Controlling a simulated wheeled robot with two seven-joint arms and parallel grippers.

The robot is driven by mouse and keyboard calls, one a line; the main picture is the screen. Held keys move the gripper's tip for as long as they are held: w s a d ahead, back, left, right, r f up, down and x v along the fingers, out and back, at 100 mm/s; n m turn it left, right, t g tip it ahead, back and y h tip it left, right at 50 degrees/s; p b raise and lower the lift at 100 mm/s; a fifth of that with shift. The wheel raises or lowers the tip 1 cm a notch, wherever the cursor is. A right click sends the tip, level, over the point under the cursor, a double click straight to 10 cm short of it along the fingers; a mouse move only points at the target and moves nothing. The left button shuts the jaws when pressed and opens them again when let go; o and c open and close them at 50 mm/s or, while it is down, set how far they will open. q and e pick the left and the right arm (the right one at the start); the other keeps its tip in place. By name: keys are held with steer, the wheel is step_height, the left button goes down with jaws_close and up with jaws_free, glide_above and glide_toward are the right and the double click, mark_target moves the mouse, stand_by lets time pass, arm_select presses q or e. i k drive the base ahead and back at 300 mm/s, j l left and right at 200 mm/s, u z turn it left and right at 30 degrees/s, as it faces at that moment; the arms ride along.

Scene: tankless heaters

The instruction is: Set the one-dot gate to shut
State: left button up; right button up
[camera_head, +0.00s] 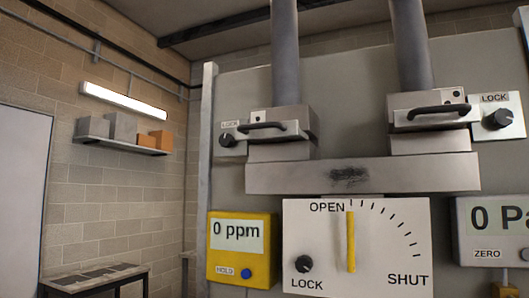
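The left gate housing (291,122) sits on a grey pipe and carries a small tag (258,115) that seems to show one dot. A black bar handle (262,126) crosses its front, and a LOCK plate with a black knob (227,140) is at its left. The right gate housing (419,116) has a two-dot tag (454,96), a black handle (438,111) and a LOCK knob (498,119). Below, a white panel (317,233) marked OPEN and SHUT holds a yellow lever (351,241), upright near OPEN. Neither of my grippers is in view.
A yellow meter (242,271) reads 0 ppm beside the panel. A grey gauge (483,256) at the right reads 0 Pa, cut by the edge. The panel has its own LOCK knob (304,263). A shelf (120,144) and a table (95,279) stand at the left.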

mark_target(264, 132)
steer(key=i+j+z, duration=0.2)
steer(key=j, duration=0.15)
steer(key=i+j+z, duration=0.2)
steer(key=j, duration=0.2)
steer(key=j+z, duration=0.2)
steer(key=j, duration=0.2)
